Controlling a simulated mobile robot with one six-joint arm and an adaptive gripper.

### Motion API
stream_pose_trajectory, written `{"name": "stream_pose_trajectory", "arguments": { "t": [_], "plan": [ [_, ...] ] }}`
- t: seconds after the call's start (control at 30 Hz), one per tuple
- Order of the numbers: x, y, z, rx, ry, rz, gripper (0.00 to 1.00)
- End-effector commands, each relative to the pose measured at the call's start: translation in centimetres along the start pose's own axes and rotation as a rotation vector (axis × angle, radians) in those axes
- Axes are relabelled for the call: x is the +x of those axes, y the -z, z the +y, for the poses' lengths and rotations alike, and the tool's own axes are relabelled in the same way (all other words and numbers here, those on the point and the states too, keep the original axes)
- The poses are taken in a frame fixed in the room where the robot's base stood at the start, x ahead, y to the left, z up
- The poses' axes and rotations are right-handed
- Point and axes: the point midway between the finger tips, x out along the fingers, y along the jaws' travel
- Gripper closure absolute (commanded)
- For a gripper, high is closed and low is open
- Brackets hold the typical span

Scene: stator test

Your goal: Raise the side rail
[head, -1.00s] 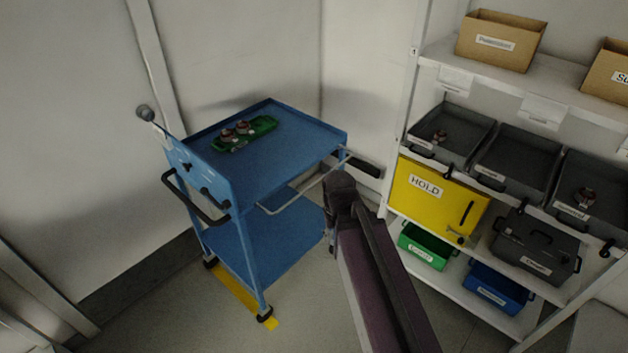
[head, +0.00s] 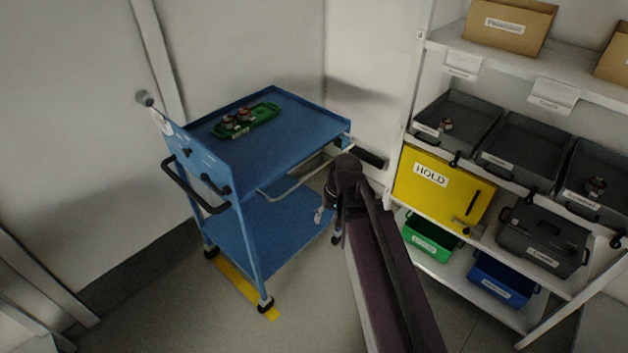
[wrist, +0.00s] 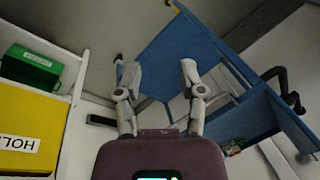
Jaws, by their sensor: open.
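The side rail (head: 283,198) is a thin pale-grey bent bar on the right side of the blue cart (head: 285,135). It hangs out below the edge of the top tray, in a lowered position. My gripper (head: 326,220) is beside the cart's right side, lower than the tray and to the right of the rail, apart from it. Its fingers are partly hidden by my dark wrist. In the wrist view my gripper (wrist: 160,78) is open and empty, with blue cart panels beyond it. Pale bars, seemingly the rail (wrist: 229,92), show right of the fingers.
A green tray with several parts (head: 246,122) lies on the cart top. A black push handle (head: 190,188) is at the cart's near-left end. A white shelf rack with a yellow HOLD box (head: 440,192) stands close on the right. Some floor is clear in front.

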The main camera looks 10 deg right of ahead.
Motion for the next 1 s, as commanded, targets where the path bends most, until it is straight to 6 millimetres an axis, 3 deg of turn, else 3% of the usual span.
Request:
{"name": "stream_pose_trajectory", "arguments": {
  "t": [0.03,0.1,0.4,0.7,1.0],
  "plan": [
    [1.6,1.4,0.5,0.025,0.050,0.008,0.49],
    [2.5,2.9,0.7,0.059,0.131,0.021,0.49],
    [4.7,9.7,2.8,0.208,0.499,0.098,0.49],
    [4.1,16.3,7.3,0.342,0.859,0.196,0.49],
    [2.2,19.7,11.4,0.414,1.089,0.268,0.49]
  ]
}}
